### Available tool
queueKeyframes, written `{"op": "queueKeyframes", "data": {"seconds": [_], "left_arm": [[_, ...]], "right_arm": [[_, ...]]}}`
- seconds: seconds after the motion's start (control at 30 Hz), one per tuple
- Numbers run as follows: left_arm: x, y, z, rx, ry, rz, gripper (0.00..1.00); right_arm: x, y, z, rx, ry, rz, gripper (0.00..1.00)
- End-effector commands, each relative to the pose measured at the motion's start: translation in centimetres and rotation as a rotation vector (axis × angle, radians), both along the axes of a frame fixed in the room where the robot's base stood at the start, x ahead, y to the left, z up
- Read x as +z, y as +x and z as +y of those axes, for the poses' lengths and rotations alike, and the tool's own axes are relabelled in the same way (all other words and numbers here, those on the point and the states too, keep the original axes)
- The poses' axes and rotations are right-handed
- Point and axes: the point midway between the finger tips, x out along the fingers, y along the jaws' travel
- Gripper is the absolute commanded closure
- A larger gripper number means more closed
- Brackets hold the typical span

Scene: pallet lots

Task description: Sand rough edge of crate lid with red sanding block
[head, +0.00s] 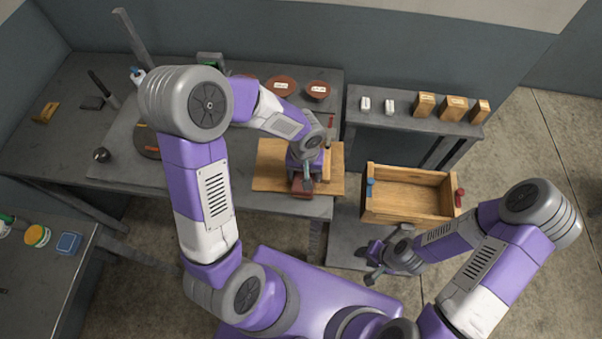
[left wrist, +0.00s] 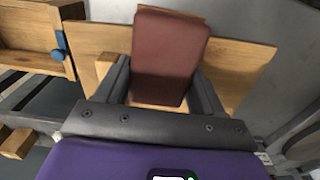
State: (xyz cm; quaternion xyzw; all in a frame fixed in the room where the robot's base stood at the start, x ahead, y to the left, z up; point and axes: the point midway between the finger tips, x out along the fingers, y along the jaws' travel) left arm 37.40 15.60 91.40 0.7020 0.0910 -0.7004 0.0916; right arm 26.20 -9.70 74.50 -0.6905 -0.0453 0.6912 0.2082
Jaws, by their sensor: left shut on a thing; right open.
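The crate lid (head: 268,172), a pale wooden board, lies on the grey workbench near its front right edge. My left gripper (head: 303,180) is over the lid's front part and shut on the red sanding block (head: 302,187). In the left wrist view the block (left wrist: 170,55) sits between both fingers, with the lid (left wrist: 240,62) behind it. Whether the block touches the lid I cannot tell. The arm hides part of the lid. My right gripper (head: 374,270) is open and empty, low in front of the crate.
An open wooden crate (head: 410,214) with blue and red pieces on its sides stands right of the lid. A grey shelf (head: 405,121) behind it holds small wooden blocks and white items. A blue box (head: 68,243) is at far left.

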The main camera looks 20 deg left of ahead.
Motion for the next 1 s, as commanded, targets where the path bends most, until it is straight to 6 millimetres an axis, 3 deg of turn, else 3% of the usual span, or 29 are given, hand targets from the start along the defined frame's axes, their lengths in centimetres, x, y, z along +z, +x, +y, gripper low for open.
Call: {"op": "queueKeyframes", "data": {"seconds": [0.6,1.0], "left_arm": [[5.6,0.0,-0.3,-0.009,0.0,0.003,0.6],[5.7,0.0,-0.3,-0.009,0.001,0.003,0.6]], "right_arm": [[4.0,0.0,0.0,0.0,0.0,0.0,0.57],[4.1,0.0,0.0,0.0,0.0,0.001,0.57]]}}
